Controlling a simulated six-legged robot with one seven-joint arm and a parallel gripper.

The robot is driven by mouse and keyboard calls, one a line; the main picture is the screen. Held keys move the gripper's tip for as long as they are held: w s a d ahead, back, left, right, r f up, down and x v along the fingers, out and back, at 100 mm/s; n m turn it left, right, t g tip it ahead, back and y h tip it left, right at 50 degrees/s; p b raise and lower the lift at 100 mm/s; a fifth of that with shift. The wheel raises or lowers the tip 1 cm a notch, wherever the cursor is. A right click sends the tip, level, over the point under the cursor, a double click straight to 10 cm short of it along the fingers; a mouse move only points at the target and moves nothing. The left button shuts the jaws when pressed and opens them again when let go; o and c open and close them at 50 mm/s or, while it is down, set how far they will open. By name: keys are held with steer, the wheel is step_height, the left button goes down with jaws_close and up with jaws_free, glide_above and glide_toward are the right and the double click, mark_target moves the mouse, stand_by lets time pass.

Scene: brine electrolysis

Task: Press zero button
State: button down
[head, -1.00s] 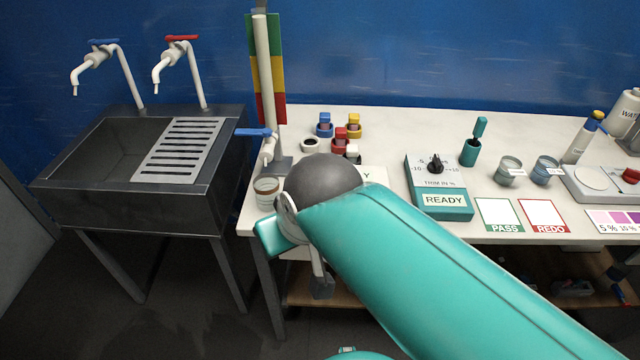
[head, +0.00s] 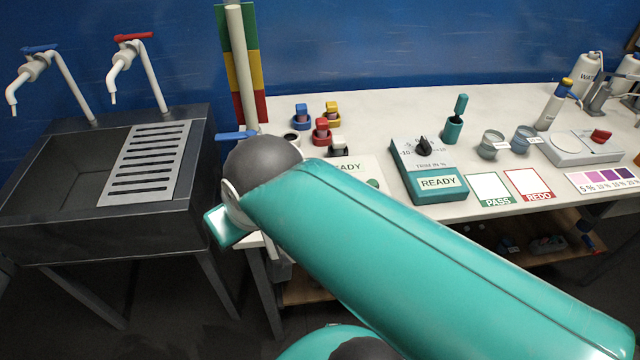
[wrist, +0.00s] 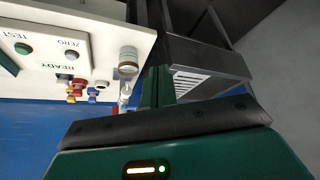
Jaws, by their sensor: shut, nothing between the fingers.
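A green button (wrist: 22,48) sits near the word TEST on the same panel. My gripper (wrist: 160,72) is shut and empty; its green fingers point up the picture, to the right of the panel and apart from it. In the head view my arm covers much of the white READY panel (head: 350,165), and the ZERO button cannot be made out there.
A teal trim box (head: 425,185) stands right of the panel, with PASS (head: 489,188) and REDO (head: 528,184) cards beyond. Coloured capped pieces (head: 322,130) stand behind the panel. A tall tube (head: 240,65) and a sink (head: 70,185) are to the left.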

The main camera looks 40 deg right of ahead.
steer(key=w+d+f+m+t, duration=0.1)
steer(key=w+d+f+m, duration=0.1)
steer(key=d+m, duration=0.6)
steer(key=w+d+f+m+t, duration=0.1)
steer(key=w+d+m, duration=0.3)
steer(key=d+m, duration=0.5)
steer(key=w+d+f+m+t+y, duration=0.1)
steer(key=w+d+f+m, duration=0.2)
steer(key=d+m, duration=0.5)
steer(key=shift+d+m+t, duration=0.3)
steer(key=shift+d, duration=0.95)
steer(key=shift+f, duration=0.1)
steer(key=shift+f, duration=4.35)
steer(key=shift+f, duration=0.4)
